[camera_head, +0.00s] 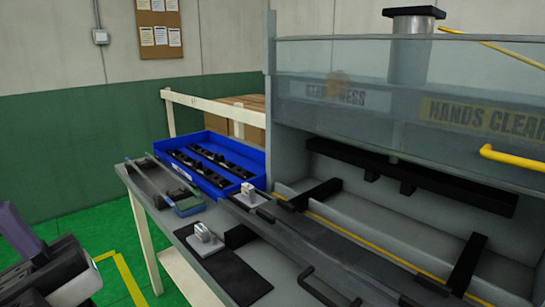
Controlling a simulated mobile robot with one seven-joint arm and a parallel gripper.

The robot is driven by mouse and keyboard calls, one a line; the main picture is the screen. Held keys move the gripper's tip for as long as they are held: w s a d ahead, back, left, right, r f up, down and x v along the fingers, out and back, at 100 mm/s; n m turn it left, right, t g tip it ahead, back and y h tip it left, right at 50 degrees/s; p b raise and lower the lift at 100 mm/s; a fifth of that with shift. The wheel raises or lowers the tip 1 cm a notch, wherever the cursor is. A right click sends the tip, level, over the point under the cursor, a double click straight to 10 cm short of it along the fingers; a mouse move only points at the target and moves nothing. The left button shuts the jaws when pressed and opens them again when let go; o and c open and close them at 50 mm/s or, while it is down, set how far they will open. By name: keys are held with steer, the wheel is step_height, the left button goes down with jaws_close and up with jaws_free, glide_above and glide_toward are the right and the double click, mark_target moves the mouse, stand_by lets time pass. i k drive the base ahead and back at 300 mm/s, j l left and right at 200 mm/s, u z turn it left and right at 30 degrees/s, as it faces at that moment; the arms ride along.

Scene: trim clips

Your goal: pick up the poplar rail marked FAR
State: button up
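I cannot pick out a rail with a readable FAR mark in this view. A pale cream bar (205,106) runs behind the blue tray on upright posts; I cannot tell whether it is a rail or part of the bench frame. Long narrow dark strips (152,178) lie along the bench's left end, with no readable mark. Part of my arm, purple and black, shows at the lower left corner. No gripper fingers can be made out there.
A blue tray (243,155) holds several black clips. Two small pale fixtures (205,238) (249,194) stand on the grey bench (190,230). A black mat (228,277) lies in front. A large grey press (271,100) with a clear guard and yellow handle fills the right. Green floor lies left.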

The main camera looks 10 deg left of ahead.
mark_target(217, 158)
steer(key=i+j, duration=0.1)
steer(key=j, duration=0.3)
steer(key=i+j+u, duration=0.1)
steer(key=j, duration=0.25)
steer(key=i+j, duration=0.2)
steer(key=j, duration=0.15)
steer(key=i+j+u, duration=0.1)
steer(key=j, duration=0.3)
steer(key=i+j, duration=0.15)
steer(key=j, duration=0.2)
steer(key=i+j+u, duration=0.1)
steer(key=j, duration=0.25)
steer(key=i+j, duration=0.15)
steer(key=i, duration=0.2)
steer(key=i+j+u, duration=0.1)
steer(key=i, duration=0.2)
steer(key=i+l, duration=0.1)
steer(key=i, duration=0.45)
